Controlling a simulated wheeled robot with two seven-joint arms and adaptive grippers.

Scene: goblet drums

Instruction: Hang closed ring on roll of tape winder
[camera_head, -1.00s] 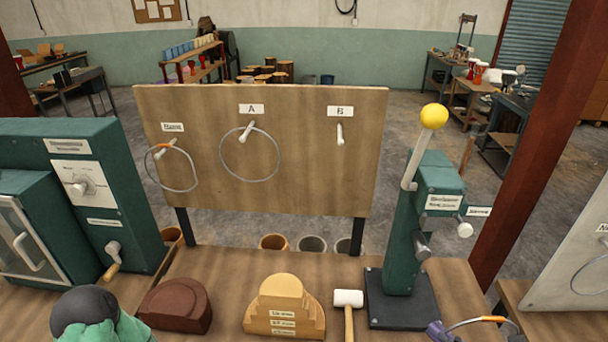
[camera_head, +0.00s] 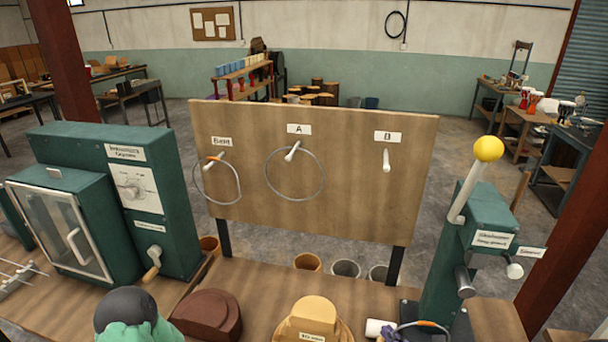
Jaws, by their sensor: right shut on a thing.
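A ring (camera_head: 425,325) with an orange mark on its top arc shows at the bottom edge, right of centre. The held ring is in front of the foot of a green post machine (camera_head: 440,260) with a yellow-knobbed lever. This machine has a grey roller (camera_head: 464,281) and a white-ended peg (camera_head: 513,269); its labels are too blurred to read surely, so I cannot tell whether it is the tape winder. My left gripper is not in view.
A wooden board (camera_head: 340,200) stands behind, with a ring (camera_head: 238,190) on the left peg, a ring (camera_head: 322,180) on peg A, and peg B (camera_head: 386,160) bare. A green cabinet machine (camera_head: 180,220) is at left.

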